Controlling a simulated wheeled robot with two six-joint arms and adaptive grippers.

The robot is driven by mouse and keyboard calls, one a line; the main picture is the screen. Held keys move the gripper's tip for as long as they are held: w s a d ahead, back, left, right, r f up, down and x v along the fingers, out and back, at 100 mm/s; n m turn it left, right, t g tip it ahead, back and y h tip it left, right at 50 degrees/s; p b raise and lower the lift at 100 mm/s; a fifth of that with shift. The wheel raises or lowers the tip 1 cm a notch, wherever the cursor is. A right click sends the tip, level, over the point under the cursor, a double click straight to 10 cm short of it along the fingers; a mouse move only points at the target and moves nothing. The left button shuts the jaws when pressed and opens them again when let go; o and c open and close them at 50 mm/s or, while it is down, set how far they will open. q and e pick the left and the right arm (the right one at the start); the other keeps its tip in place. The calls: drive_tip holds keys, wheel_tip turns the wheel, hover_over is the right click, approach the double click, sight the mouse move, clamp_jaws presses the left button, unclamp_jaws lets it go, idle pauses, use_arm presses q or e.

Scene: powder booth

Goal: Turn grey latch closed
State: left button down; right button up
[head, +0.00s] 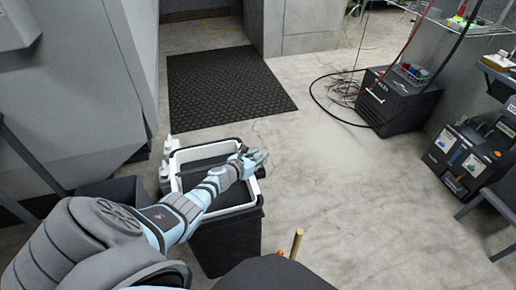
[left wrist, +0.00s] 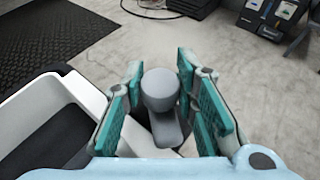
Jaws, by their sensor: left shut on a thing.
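The grey latch (left wrist: 160,92), with a rounded knob end and a short flat lever, shows in the left wrist view at the rim of a white-rimmed black bin (head: 183,155). My left gripper (head: 257,162) reaches over the bin's far right corner. In the left wrist view its teal-padded fingers (left wrist: 163,88) stand on both sides of the latch and are shut on it. In the head view the gripper and forearm hide most of the latch. My right gripper is in neither view.
A black ribbed mat (head: 225,90) lies on the floor beyond the bin. A black welder box (head: 400,100) with cables and another dark machine (head: 470,155) stand at the right. A grey cabinet wall (head: 75,90) rises at the left. The concrete floor (head: 335,190) between is clear.

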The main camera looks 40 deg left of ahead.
use_arm(q)
drive_tip(key=shift+m+h, duration=0.6)
drive_tip(key=shift+h, duration=0.1)
drive_tip(key=c, duration=1.5)
unclamp_jaws()
drive_tip(key=shift+c, duration=0.2)
